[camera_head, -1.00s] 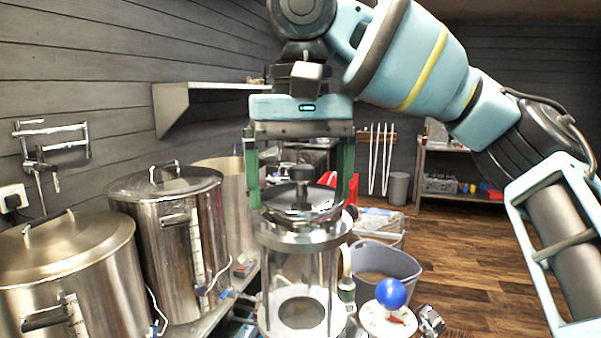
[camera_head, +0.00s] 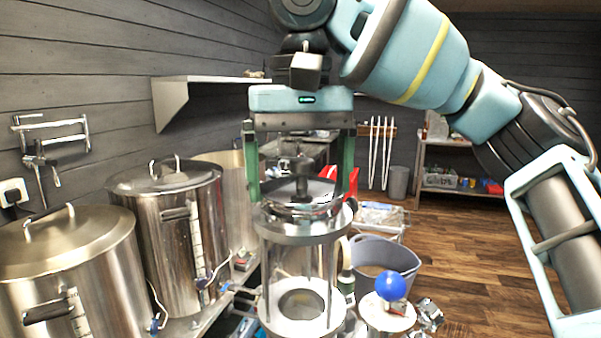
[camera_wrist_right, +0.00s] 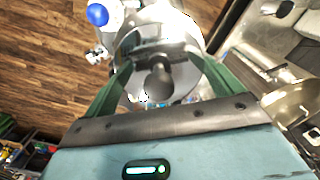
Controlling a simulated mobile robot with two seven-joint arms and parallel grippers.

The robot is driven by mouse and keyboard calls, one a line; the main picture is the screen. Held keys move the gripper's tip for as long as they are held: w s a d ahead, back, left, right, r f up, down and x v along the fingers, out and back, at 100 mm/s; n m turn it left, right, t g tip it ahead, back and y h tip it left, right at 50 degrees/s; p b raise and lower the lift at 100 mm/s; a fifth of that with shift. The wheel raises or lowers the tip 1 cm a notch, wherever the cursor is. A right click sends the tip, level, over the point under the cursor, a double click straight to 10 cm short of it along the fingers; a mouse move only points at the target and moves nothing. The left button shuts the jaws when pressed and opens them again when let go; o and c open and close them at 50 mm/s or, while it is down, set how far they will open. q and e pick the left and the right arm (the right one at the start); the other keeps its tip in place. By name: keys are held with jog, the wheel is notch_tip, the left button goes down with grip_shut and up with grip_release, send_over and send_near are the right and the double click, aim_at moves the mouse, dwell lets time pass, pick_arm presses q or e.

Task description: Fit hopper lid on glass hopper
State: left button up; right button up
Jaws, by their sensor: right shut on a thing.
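The glass hopper (camera_head: 285,265) stands upright at the lower middle of the head view, a clear cylinder with a metal top ring (camera_head: 330,225) and metal rods. The hopper lid (camera_head: 302,208), a round metallic disc with a dark knob (camera_head: 302,165), is over the hopper's top. My right gripper (camera_head: 302,195) points down and is shut on the lid, with its green fingers on either side of it. In the right wrist view, the knob (camera_wrist_right: 158,82) shows between the fingers of the gripper (camera_wrist_right: 163,62). I cannot tell whether the lid touches the ring. My left gripper is not in view.
Large steel kettles (camera_head: 65,260) and (camera_head: 165,235) stand close at the left. A grey tub (camera_head: 390,262) and a blue ball (camera_head: 391,285) are right of the hopper. A wall shelf (camera_head: 205,85) is behind at left. Wooden floor (camera_head: 465,255) is open at right.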

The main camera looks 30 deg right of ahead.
jog(key=shift+f, duration=0.25)
dwell(0.4)
jog(key=shift+r, duration=0.2)
jog(key=shift+r, duration=0.3)
jog(key=shift+r, duration=0.35)
jog(key=shift+f, duration=0.85)
dwell(0.9)
jog(key=shift+r, duration=0.85)
jog(key=shift+f, duration=0.8)
dwell(0.9)
jog(key=o, duration=0.8)
jog(key=shift+c, duration=0.2)
